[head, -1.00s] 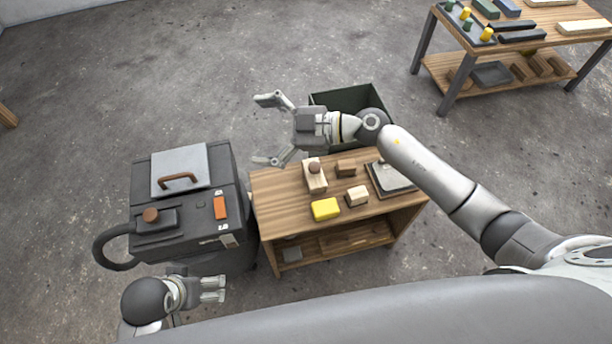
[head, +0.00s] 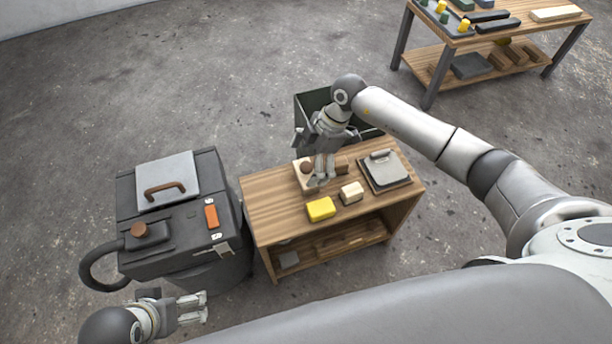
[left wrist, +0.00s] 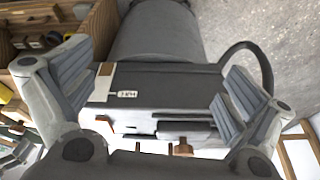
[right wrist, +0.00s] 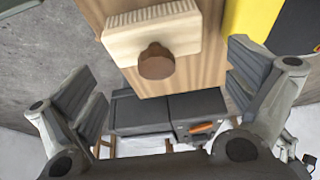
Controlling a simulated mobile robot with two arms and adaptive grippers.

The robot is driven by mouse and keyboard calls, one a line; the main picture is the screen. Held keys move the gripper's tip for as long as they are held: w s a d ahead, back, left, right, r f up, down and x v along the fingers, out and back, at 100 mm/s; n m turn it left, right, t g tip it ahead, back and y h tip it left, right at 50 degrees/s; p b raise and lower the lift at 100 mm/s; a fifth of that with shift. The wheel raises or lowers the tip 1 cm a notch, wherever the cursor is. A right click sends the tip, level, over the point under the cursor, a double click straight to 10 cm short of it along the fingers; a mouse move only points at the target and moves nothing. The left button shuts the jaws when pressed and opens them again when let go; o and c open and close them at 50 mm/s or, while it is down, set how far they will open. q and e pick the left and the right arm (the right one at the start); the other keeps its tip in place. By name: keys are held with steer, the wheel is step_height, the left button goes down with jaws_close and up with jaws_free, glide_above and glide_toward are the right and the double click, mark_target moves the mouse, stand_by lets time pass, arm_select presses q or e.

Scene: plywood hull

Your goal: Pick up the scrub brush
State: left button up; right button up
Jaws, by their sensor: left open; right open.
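The scrub brush appears to be the light wooden block with a round brown knob on the bench (head: 262,215). In the head view the brush (head: 299,170) is partly hidden by my right gripper (head: 322,180), which points down over it. In the right wrist view the brush (right wrist: 180,40) shows pale ribbed sides and its knob, beyond and between the spread fingers (right wrist: 160,95). That gripper is open and empty; contact is not visible. My left gripper (head: 205,307) is open and empty, low near the vacuum-like machine.
A yellow block (head: 320,209), a beige block (head: 351,192) and a grey plate with a handle (head: 384,170) share the bench. A dark bin (head: 312,102) stands behind it. The black machine (head: 175,235) stands left. Another bench (head: 540,30) is far right.

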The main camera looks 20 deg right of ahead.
mark_target(301, 174)
steer(key=shift+a+f, duration=0.15)
steer(key=shift+f, duration=0.45)
steer(key=b+x, duration=0.1)
steer(key=x, duration=0.1)
steer(key=shift+w+f+b, duration=0.1)
steer(key=shift+f+b, duration=0.2)
steer(key=shift+a+f, duration=0.3)
steer(key=shift+f, duration=0.2)
steer(key=shift+a+f, duration=0.1)
steer(key=shift+f, duration=0.15)
arm_select(q)
steer(key=shift+w+d+f+t, duration=0.15)
steer(key=shift+w+f+t, duration=0.15)
steer(key=shift+w, duration=0.2)
steer(key=shift+w+d+f+t, duration=0.15)
steer(key=shift+w+f+t, duration=0.1)
steer(key=shift+w, duration=0.25)
